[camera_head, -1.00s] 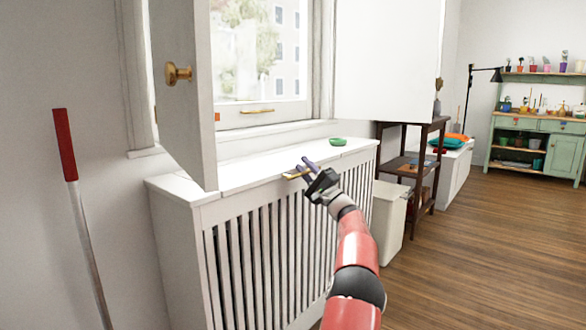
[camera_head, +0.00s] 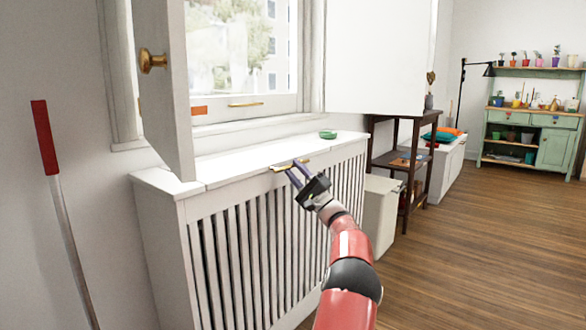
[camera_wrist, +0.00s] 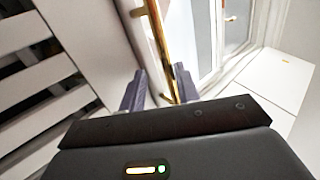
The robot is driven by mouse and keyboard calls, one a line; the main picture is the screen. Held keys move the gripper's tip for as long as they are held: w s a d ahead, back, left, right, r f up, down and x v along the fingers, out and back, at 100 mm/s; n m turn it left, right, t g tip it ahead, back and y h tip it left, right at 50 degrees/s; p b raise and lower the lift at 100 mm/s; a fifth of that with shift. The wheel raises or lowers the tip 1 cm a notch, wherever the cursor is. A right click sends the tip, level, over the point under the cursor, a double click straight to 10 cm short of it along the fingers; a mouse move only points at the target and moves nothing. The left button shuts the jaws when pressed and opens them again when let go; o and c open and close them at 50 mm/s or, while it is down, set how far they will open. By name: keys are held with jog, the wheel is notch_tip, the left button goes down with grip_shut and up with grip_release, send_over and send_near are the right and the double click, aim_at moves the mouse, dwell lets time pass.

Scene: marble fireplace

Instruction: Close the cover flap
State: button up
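The cover flap (camera_head: 240,165) looks like the white top panel of the slatted radiator cover under the window. It appears to lie about flat; I cannot tell whether a small gap remains. A brass handle (camera_head: 291,165) sits at its front edge and also shows in the wrist view (camera_wrist: 158,45). My gripper (camera_head: 294,174) is at this handle, on the room side. In the wrist view, its two grey fingers (camera_wrist: 160,88) are apart, with the handle's bar appearing between them. I see no firm grip, and contact is unclear.
An open white shutter (camera_head: 165,90) with a brass knob stands over the cover's left end. A green dish (camera_head: 328,134) rests on the top. A white bin (camera_head: 379,215) and dark shelf (camera_head: 408,165) stand right. A red-handled pole (camera_head: 45,140) leans left. The wooden floor at right is clear.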

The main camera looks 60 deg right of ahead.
notch_tip(320, 180, down, 6)
jog(key=s, duration=0.1)
dwell(0.7)
jog(key=shift+a, duration=0.1)
dwell(0.6)
